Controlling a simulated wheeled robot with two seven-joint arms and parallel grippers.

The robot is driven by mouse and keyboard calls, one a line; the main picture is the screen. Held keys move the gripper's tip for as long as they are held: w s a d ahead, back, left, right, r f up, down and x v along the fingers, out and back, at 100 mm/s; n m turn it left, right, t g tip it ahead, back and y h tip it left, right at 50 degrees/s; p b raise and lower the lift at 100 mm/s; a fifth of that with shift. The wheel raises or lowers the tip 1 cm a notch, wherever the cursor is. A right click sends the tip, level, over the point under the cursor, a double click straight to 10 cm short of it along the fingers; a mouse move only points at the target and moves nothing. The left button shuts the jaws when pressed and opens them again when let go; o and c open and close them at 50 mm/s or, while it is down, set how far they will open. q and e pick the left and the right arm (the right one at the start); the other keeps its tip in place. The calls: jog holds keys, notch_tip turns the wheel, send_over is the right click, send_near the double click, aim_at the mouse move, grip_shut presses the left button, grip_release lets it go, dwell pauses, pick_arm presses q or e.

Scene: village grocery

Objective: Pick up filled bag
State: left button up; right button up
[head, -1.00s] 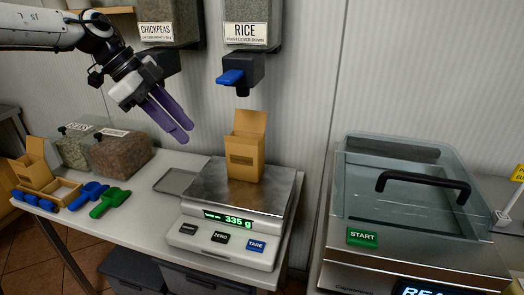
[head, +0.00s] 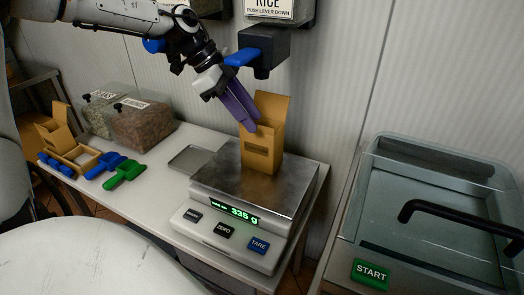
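The filled bag, a brown open-topped carton-like bag (head: 262,150) with a small window and a raised back flap, stands upright on the steel plate of the scale (head: 215,185). The scale's display reads 335 g. My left gripper (head: 250,124) comes in from the upper left, its purple fingers pointing down and right. Its fingers look slightly apart with nothing between them. The fingertips overlap the bag's upper left edge in the picture; I cannot tell whether they touch it. The bag's contents are hidden. My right gripper is not in view.
The rice dispenser (head: 265,48) with a blue lever hangs just above the bag. A glass-lidded machine (head: 440,200) with a START button stands at the right. Blue (head: 106,163) and green (head: 126,174) scoops, a small tray (head: 190,158) and bulk bins (head: 144,124) are left of the scale.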

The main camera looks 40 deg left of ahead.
aim_at(262, 142)
pick_arm(q)
jog(key=shift+x, duration=1.45)
jog(key=shift+a, duration=0.1)
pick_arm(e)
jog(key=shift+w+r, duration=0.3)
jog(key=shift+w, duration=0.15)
pick_arm(q)
jog(key=shift+c, duration=0.4)
grip_shut()
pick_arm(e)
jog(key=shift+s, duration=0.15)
pick_arm(q)
jog(key=shift+w+r, duration=0.1)
jog(key=shift+r, duration=0.05)
